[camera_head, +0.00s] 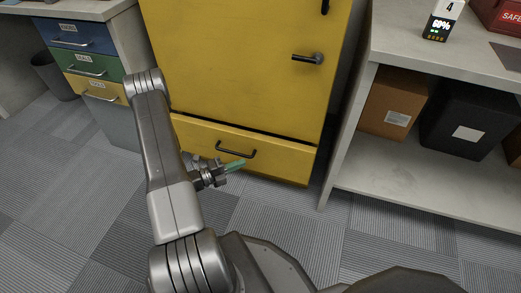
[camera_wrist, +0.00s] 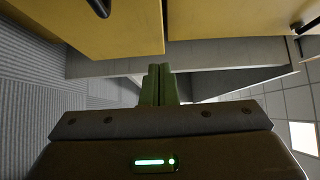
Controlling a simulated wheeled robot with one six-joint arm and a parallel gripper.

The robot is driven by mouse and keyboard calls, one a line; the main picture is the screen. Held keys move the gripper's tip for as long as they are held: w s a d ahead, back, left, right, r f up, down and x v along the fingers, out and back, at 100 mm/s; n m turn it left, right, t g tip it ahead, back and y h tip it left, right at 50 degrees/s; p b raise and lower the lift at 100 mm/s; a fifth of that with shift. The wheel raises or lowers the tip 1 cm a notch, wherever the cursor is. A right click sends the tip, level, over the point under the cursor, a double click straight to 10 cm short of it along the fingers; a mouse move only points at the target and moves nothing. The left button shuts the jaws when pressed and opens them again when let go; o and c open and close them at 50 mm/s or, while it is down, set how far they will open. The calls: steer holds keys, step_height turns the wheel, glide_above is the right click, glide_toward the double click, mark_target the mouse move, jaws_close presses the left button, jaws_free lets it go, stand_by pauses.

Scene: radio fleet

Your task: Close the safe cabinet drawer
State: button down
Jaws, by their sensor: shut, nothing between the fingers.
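The yellow safe cabinet (camera_head: 235,55) stands ahead, its upper door shut. Its drawer (camera_head: 285,160) is at the bottom and stands a little out from the door above, with a dark gap along its top edge. The drawer has a black bar handle (camera_head: 237,153). In the wrist view the drawer front (camera_wrist: 125,30) shows at upper left, with part of its handle (camera_wrist: 98,8). My gripper (camera_head: 236,164) is shut and empty, its green fingers just in front of the drawer near the handle; contact cannot be told. The fingers also show in the wrist view (camera_wrist: 158,85).
A grey cabinet with blue, green and yellow drawers (camera_head: 90,65) stands at left beside a dark bin (camera_head: 52,75). At right a shelf unit (camera_head: 430,60) holds a brown box (camera_head: 390,100) and a black box (camera_head: 465,115). The carpet in front is clear.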

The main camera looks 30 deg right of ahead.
steer(key=b, duration=0.3)
glide_toward(273, 144)
steer(key=s+d, duration=0.2)
steer(key=s, duration=0.1)
steer(key=d, duration=0.1)
steer(key=w+d+b, duration=0.1)
steer(key=d, duration=0.1)
steer(key=shift+w+f, duration=0.15)
steer(key=shift+w, duration=0.1)
steer(key=shift+w+d, duration=0.4)
steer(key=shift+d, duration=0.1)
